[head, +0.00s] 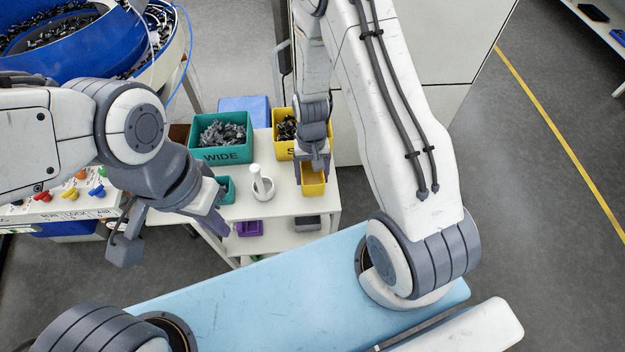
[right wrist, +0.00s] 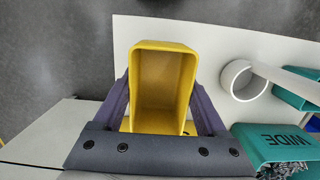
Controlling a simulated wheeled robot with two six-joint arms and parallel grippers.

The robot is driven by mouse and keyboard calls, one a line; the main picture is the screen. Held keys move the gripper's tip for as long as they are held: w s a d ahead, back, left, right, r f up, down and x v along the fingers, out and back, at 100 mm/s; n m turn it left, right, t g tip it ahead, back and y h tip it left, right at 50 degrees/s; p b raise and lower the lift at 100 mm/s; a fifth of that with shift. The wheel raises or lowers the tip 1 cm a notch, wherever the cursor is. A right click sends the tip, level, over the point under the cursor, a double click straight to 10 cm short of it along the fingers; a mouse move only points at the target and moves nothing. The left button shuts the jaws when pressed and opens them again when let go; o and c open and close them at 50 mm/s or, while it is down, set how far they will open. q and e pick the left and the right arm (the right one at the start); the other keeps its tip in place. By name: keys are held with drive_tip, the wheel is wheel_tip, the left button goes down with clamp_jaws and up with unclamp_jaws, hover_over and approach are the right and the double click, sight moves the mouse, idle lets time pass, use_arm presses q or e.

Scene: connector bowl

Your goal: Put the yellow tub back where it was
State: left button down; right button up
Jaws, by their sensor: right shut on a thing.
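The small yellow tub (head: 313,184) is at the right side of the white shelf top, in front of the large yellow bin. My right gripper (head: 313,166) reaches down from above and is shut on it. In the right wrist view the fingers of my right gripper (right wrist: 163,100) press on both sides of the yellow tub (right wrist: 163,52). The tub looks empty. I cannot tell whether its base touches the shelf. My left gripper (head: 212,212) hangs at the left of the shelf, near the small teal tub; its opening is not clear.
A teal bin marked WIDE (head: 222,155) and a large yellow bin (head: 282,152) hold dark parts. A purple tub (head: 250,228) sits lower down.

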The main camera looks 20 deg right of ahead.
sight(312, 182)
wheel_tip(312, 182, down, 3)
drive_tip(key=shift+f+p, duration=0.15)
drive_tip(key=shift+p, duration=0.2)
drive_tip(key=shift+f, duration=0.15)
drive_tip(key=shift+f, duration=0.2)
drive_tip(key=o, duration=1.3)
drive_tip(key=shift+o, duration=0.2)
drive_tip(key=shift+r, duration=0.1)
